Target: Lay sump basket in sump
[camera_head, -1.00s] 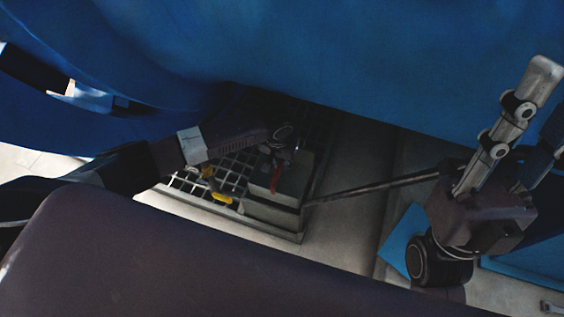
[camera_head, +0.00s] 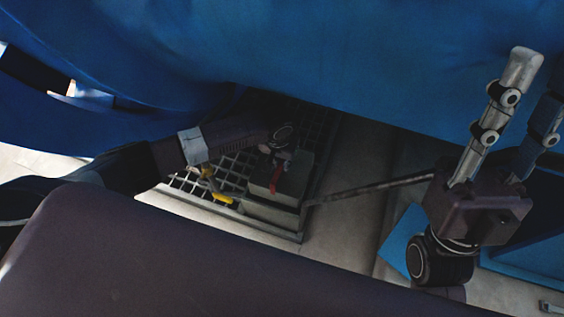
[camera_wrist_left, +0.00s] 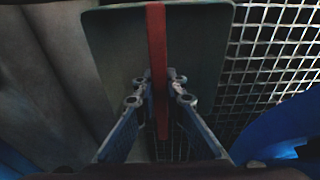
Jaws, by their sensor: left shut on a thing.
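The sump basket (camera_head: 294,178) is a grey box with a red handle bar (camera_head: 276,180). My left gripper (camera_head: 279,150) is above it and shut on the red handle. In the left wrist view the handle (camera_wrist_left: 156,45) runs between my fingertips (camera_wrist_left: 158,82), over the dark flat top of the basket (camera_wrist_left: 112,50). A grey box-like rim, likely the sump (camera_head: 268,212), lies directly below the basket. I cannot tell whether the basket touches it or is inside. My right gripper (camera_head: 525,85) is empty at the right, fingers apart and pointing up.
A yellow object (camera_head: 222,198) lies on the grating. A dark rod (camera_head: 365,190) crosses toward my right gripper. A large blue body (camera_head: 400,60) overhangs the area.

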